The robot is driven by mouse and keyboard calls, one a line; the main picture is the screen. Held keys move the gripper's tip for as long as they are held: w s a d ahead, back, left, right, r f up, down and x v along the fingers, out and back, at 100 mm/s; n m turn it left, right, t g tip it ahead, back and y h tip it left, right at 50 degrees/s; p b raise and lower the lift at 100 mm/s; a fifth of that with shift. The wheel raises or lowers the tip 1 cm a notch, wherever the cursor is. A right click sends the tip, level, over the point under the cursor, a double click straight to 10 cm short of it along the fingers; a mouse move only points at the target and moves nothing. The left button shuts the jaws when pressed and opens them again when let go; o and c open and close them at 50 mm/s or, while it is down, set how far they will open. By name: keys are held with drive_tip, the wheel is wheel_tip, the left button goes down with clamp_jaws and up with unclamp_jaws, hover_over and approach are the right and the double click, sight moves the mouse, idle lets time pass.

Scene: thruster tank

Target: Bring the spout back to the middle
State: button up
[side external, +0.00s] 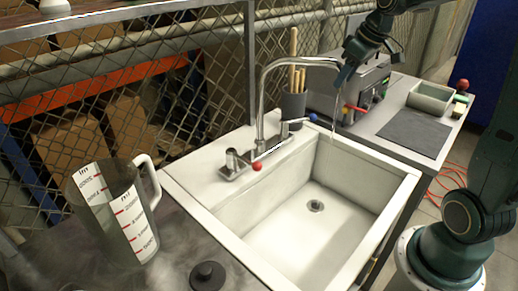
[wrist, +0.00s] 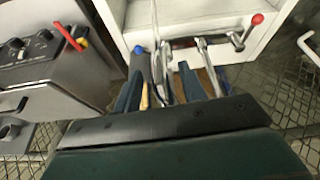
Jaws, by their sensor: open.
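The chrome spout (side external: 262,95) rises from the tap base (side external: 245,165) at the back of the white sink (side external: 390,185) and arches right, its outlet near the sink's back right rim. A thin water stream (side external: 333,118) falls from it. My gripper (side external: 345,75) is open at the outlet end of the spout. In the wrist view, my gripper (wrist: 165,88) has chrome tubing of the spout (wrist: 164,72) between or just beyond its fingers; whether they touch I cannot tell. The tap has a red-knobbed handle (side external: 258,165) and a blue-knobbed handle (side external: 312,117).
A dark utensil pot (side external: 293,106) with wooden handles stands behind the spout, close to it. A grey machine with red and yellow levers (side external: 352,108) is at the right. A measuring jug (side external: 120,215) stands front left. The sink basin is empty around its drain (side external: 315,206).

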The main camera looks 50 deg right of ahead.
drive_tip(key=shift+x, duration=1.15)
clamp_jaws()
